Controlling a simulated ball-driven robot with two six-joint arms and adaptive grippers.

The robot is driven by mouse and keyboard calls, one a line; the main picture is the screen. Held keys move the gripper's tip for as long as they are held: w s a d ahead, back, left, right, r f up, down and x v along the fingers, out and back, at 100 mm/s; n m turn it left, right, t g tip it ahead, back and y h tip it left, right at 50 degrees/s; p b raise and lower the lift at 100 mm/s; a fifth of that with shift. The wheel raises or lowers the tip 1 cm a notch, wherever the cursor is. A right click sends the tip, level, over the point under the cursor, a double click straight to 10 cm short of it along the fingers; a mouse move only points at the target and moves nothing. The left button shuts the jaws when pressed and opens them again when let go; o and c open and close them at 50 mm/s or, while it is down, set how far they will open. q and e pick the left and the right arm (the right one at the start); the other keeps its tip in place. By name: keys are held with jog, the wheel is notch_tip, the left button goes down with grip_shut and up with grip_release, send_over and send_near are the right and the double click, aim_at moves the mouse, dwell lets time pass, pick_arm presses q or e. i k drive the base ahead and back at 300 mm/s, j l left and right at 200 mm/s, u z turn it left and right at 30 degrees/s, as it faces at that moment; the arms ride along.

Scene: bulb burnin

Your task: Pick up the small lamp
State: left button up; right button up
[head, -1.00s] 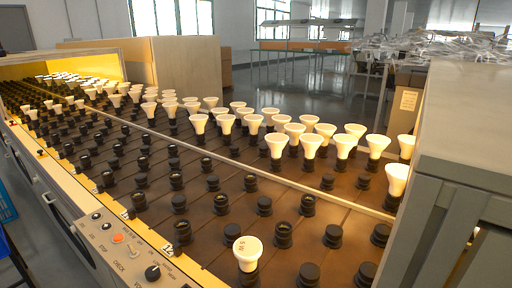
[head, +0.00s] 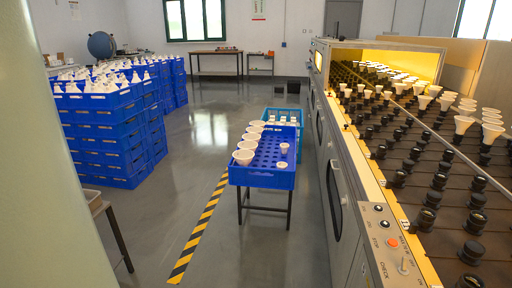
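White lamps with flared heads stand in black sockets on the burn-in rack (head: 400,150) at the right. A blue crate (head: 261,180) with a grid of holes sits on a dark stand in the middle. Several larger white lamps (head: 244,157) line its left side. A small upright white lamp (head: 284,148) stands at its right side, and a small white round piece (head: 282,165) lies nearer its front right corner. I cannot tell which lamp the task means. Neither of my grippers is in view.
Stacked blue crates (head: 108,140) full of white lamps stand at the left. A light-blue crate (head: 289,113) is behind the middle one. A control panel (head: 388,240) sits on the rack's near edge. The floor (head: 195,150) between is open, with a yellow-black stripe (head: 200,230).

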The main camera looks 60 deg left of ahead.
aim_at(284, 146)
jog(key=j+u, duration=0.75)
jog(key=i+j+u, duration=0.15)
jog(key=j+u, duration=0.2)
jog(key=j, duration=0.15)
jog(key=i+j, duration=0.1)
jog(key=j, duration=0.35)
jog(key=i+j+u, duration=0.1)
jog(key=j, duration=0.3)
jog(key=z, duration=2.1)
jog(key=u, duration=2.1)
jog(key=i+j+z, duration=0.2)
jog(key=i, duration=0.4)
jog(key=i+j+z, duration=0.2)
jog(key=i, duration=0.35)
jog(key=i+j+z, duration=0.2)
jog(key=i+j, duration=0.25)
jog(key=i, duration=0.1)
